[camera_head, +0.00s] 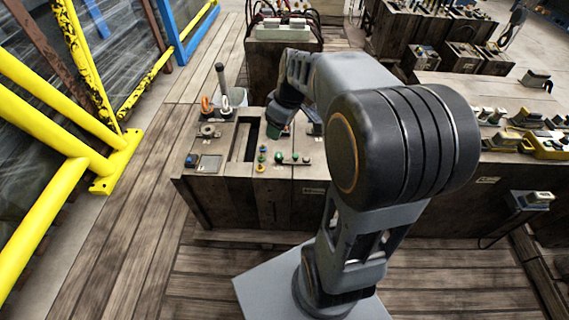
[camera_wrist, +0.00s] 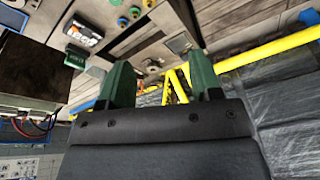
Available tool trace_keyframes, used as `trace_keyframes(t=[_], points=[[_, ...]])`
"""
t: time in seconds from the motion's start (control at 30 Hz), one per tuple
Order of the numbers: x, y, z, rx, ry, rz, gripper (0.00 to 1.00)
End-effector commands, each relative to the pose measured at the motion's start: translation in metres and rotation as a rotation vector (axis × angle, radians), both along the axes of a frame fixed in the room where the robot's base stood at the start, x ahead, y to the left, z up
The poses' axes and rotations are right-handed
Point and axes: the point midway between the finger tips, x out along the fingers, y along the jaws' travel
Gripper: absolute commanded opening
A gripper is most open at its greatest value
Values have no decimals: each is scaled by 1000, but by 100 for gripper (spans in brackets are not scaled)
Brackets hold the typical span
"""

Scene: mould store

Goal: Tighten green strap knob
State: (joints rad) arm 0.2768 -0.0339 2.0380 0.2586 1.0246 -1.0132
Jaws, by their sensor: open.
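Several small knobs stand on the top of the wooden bench (camera_head: 235,180) in the head view. I cannot tell which is the strap knob. In the wrist view, a small coloured knob (camera_wrist: 123,22) shows at the top, beyond the left finger. My gripper (camera_head: 274,129) is above the bench, behind the knobs and apart from them. Its two green fingers (camera_wrist: 158,64) are spread, with nothing between them.
A dark rectangular slot (camera_head: 245,141) and orange and white clamps (camera_head: 207,106) are left of my gripper. A yellow railing (camera_head: 118,165) stands at the left. A second bench with devices (camera_head: 490,130) is at the right. The plank floor at left (camera_head: 140,220) is clear.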

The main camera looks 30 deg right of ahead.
Motion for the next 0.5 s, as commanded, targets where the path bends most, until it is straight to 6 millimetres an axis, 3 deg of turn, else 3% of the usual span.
trace_keyframes(t=[0.03, 0.2, 0.33, 0.5], points=[[15, -17, -34, 16, -3, 59, 59], [49, -61, -81, 57, -56, 267, 59], [63, -83, -104, 73, -97, 367, 59], [71, -92, -123, 80, -123, 428, 59]])
